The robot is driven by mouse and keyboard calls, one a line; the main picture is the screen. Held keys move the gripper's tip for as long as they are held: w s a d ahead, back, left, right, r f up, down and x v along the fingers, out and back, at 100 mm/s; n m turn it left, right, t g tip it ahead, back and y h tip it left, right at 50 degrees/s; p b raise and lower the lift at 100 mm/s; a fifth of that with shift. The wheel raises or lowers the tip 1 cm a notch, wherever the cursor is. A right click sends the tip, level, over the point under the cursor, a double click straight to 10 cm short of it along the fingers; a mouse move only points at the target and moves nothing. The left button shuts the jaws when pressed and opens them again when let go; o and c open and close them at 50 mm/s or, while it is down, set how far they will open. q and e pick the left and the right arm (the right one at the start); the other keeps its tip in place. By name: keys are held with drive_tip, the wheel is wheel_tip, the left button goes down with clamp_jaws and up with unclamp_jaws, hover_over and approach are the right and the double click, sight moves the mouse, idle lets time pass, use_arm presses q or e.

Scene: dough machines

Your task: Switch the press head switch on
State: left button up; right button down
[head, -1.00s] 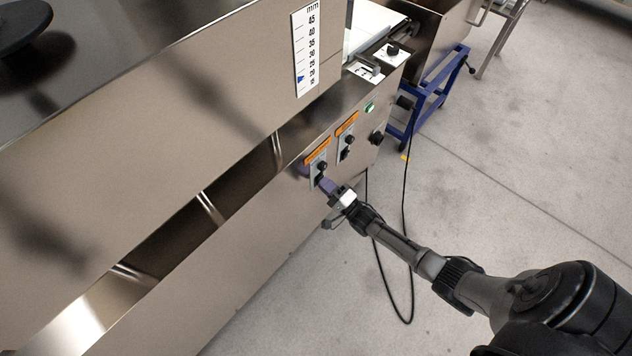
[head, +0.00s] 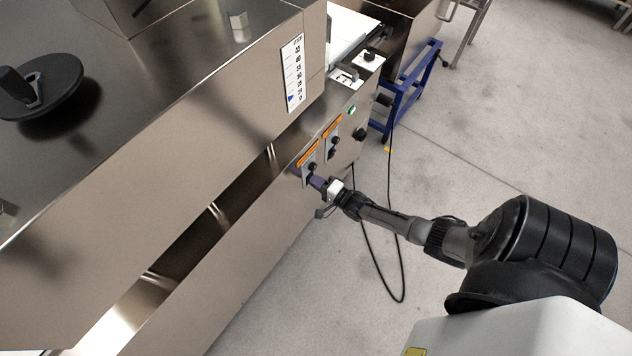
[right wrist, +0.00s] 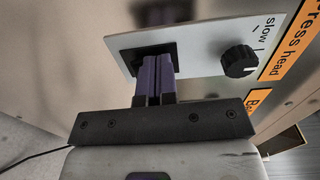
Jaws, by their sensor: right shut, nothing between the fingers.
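The press head panel (right wrist: 205,42) is a light plate with a black knob (right wrist: 239,61) marked "slow". The orange "Press head" label (right wrist: 290,48) runs beside it. A black switch (right wrist: 133,62) sits in the plate at the fingertips. My right gripper (right wrist: 157,72) is shut and empty, its purple fingers at the switch and covering most of it. I cannot tell the switch position. In the head view, my right gripper (head: 316,182) is at the lower end of the panel, below its orange label (head: 308,153). My left gripper is out of view.
A second panel with an orange label (head: 332,127) is to the right, with a green switch (head: 352,109) and black knob (head: 360,134) beyond. A black cable (head: 392,235) hangs to the floor. A blue frame (head: 410,95) stands behind. The floor at right is open.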

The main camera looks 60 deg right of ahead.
drive_tip(key=shift+r, duration=0.15)
drive_tip(key=s+p, duration=0.3)
drive_tip(key=s, duration=1.1)
drive_tip(key=shift+a+p, duration=0.35)
